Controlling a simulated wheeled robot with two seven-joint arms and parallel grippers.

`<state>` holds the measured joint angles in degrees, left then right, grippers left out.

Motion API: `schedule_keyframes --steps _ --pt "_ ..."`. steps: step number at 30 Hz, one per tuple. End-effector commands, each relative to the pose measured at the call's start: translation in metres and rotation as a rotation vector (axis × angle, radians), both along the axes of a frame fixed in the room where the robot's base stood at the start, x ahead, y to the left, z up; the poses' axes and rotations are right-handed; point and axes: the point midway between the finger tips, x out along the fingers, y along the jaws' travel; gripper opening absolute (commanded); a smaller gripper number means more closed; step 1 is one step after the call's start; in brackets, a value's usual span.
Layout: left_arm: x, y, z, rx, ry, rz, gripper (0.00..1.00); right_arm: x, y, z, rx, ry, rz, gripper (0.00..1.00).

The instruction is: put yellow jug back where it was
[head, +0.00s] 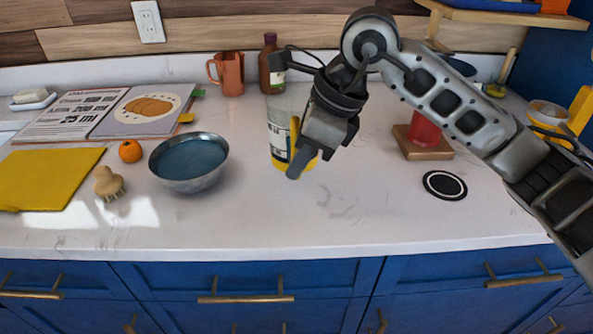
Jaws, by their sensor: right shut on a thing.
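The yellow jug (277,130) stands upright at the middle of the white counter. It looks clear or pale in its upper part, with a printed label and yellow toward the bottom. My right gripper (302,160) comes in from the upper right in front of the jug and is shut on it. The gripper and wrist hide the jug's right side, so the exact grip and any gap between the jug's base and the counter cannot be told. My left gripper is not in view.
A metal bowl (189,162) is left of the jug. A copper pitcher (229,73) and brown bottle (268,75) stand behind. A red object (425,130) on a wooden block (430,152) and a black coaster (445,185) are right. The counter's front middle is clear.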

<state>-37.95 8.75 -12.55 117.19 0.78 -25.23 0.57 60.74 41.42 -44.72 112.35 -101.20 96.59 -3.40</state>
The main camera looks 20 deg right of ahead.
Motion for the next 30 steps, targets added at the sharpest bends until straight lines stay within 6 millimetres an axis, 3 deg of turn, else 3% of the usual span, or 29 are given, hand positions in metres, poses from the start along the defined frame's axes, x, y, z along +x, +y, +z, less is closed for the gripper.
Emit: schedule_keyframes --steps 9,15,28,29,30 --pt "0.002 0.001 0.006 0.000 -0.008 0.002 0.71 0.019 -0.001 -0.024 0.001 0.003 0.000 0.00" --pt "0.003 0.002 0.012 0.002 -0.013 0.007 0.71 0.017 -0.001 -0.048 0.000 0.000 0.001 0.00" --pt "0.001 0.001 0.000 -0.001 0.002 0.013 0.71 0.018 -0.001 -0.056 0.001 -0.002 0.001 0.00" --pt "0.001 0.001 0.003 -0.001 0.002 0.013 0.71 0.017 -0.001 -0.055 0.000 0.000 0.001 0.22" --pt "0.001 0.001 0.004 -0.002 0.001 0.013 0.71 0.017 -0.001 -0.055 0.000 0.000 0.001 0.33"
